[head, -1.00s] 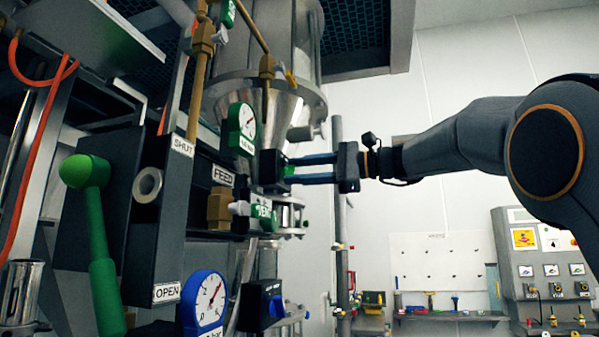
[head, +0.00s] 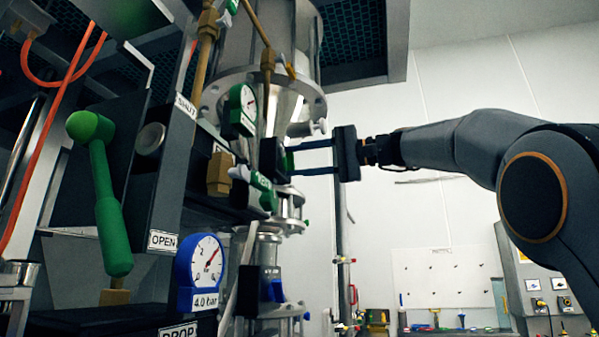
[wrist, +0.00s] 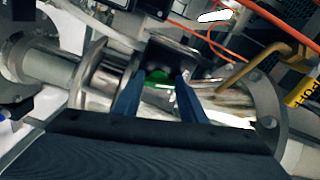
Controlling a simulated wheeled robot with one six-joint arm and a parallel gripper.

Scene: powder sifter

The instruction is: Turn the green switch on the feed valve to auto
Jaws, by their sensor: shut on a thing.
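The feed valve's dark box (head: 269,160) sits in the middle of the head view, on the metal pipework below the hopper. A small green switch (wrist: 158,76) shows at the box's face, between my two blue fingers in the wrist view. My gripper (head: 291,160) reaches in from the right, its fingers level and shut on the switch from both sides.
A large green lever (head: 112,215) stands at the left. A green-rimmed gauge (head: 241,110) and a blue gauge (head: 200,270) are left of the valve. A flanged pipe (wrist: 215,95) lies behind my fingers. Free room is to the right, before the white wall.

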